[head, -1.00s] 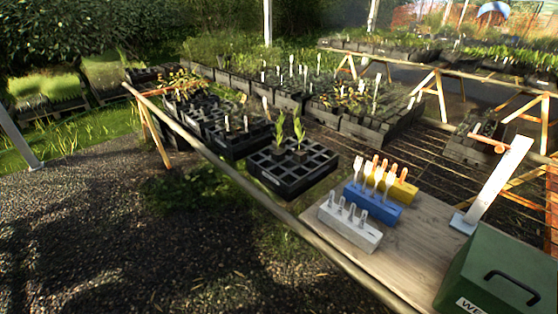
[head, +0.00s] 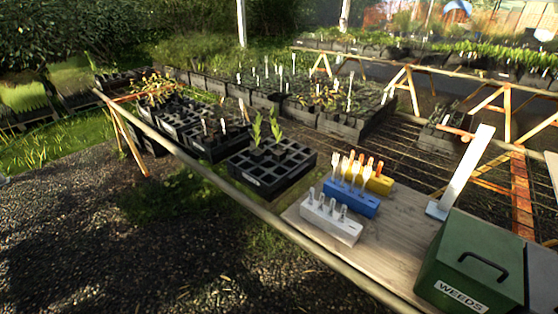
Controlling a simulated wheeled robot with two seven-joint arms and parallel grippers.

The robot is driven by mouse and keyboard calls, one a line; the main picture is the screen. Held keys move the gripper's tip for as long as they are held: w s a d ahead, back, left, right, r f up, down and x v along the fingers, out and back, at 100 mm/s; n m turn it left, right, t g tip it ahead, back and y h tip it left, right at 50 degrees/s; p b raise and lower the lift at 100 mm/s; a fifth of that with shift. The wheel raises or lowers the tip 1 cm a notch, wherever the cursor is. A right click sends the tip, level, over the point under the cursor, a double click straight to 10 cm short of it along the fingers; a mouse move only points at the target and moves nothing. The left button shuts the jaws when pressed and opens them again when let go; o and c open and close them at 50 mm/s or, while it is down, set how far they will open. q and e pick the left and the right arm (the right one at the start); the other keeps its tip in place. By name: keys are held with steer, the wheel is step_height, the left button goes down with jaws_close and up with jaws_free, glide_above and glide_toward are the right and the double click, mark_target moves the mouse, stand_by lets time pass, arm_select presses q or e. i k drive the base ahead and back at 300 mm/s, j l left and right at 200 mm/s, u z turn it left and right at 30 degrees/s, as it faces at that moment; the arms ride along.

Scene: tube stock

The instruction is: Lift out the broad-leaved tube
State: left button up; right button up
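A black tube tray (head: 262,183) with a grid of cells stands near the front edge of the slatted bench. Two upright green plants rise from its back part: a left plant (head: 257,130) and a right plant (head: 276,131). Both look leafy, and at this size I cannot tell for sure which is the broad-leaved one. Most other cells of this tray look empty. Neither of my grippers shows in the head view.
A white block (head: 331,219), a blue block (head: 351,196) and a yellow block (head: 379,184) hold upright tools or labels on a wooden board (head: 387,240). A green WEEDS box (head: 468,262) stands at right. Other planted trays (head: 214,143) lie behind. Gravel lies in front.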

mark_target(278, 155)
steer(key=i+j, duration=0.15)
steer(key=i+j+z, duration=0.1)
steer(key=z, duration=0.4)
steer(key=j+z, duration=0.6)
steer(key=z, duration=0.35)
steer(key=j+z, duration=0.25)
steer(key=z, duration=0.25)
